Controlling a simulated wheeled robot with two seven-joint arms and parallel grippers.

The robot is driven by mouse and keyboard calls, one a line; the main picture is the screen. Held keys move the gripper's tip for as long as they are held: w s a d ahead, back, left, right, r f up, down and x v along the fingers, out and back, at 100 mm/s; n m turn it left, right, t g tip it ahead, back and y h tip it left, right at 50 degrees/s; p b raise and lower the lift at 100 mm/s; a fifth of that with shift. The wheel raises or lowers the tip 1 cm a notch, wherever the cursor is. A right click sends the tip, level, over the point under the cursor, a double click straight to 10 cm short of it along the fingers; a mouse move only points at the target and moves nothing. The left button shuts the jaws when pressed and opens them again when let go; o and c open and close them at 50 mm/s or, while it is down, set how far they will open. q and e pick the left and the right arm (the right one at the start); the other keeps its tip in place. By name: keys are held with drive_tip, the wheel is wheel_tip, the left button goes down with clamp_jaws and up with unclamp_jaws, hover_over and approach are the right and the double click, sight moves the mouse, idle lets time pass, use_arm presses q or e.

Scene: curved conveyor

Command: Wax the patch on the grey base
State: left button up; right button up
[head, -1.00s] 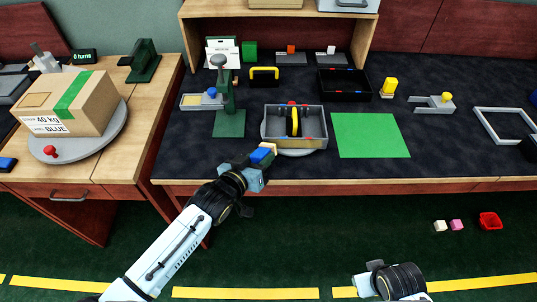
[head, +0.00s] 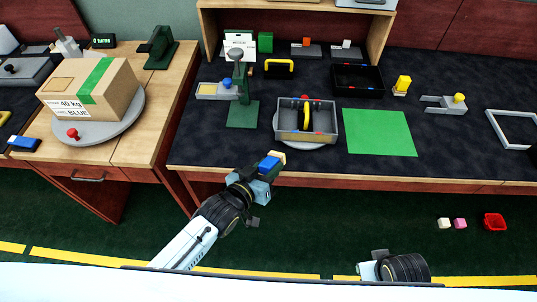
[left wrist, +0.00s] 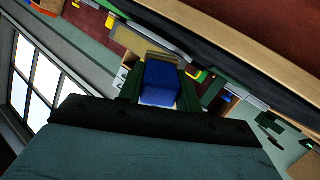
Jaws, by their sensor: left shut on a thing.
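My left gripper (head: 262,180) is shut on a blue block with a cream end (head: 270,164). It holds the block in front of the desk's front edge, apart from the desk top. In the left wrist view the blue block (left wrist: 160,82) sits between the dark fingers, with its cream end beyond. A grey base with a pale tan patch (head: 207,90) lies on the desk at the left, beside a green stand; a blue knob is at its right end. My right gripper (head: 378,262) is low at the front; its fingers are not clear.
A green stand (head: 242,114) and a grey divided tray with a yellow handle (head: 290,133) are on the dark desk top near the block. A green mat (head: 380,146) lies to their right. A cardboard box (head: 110,105) stands on a turntable at the left.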

use_arm(q)
drive_tip(key=shift+s, duration=0.2)
drive_tip(key=s+p, duration=0.2)
drive_tip(key=s, duration=0.1)
idle(0.5)
idle(0.5)
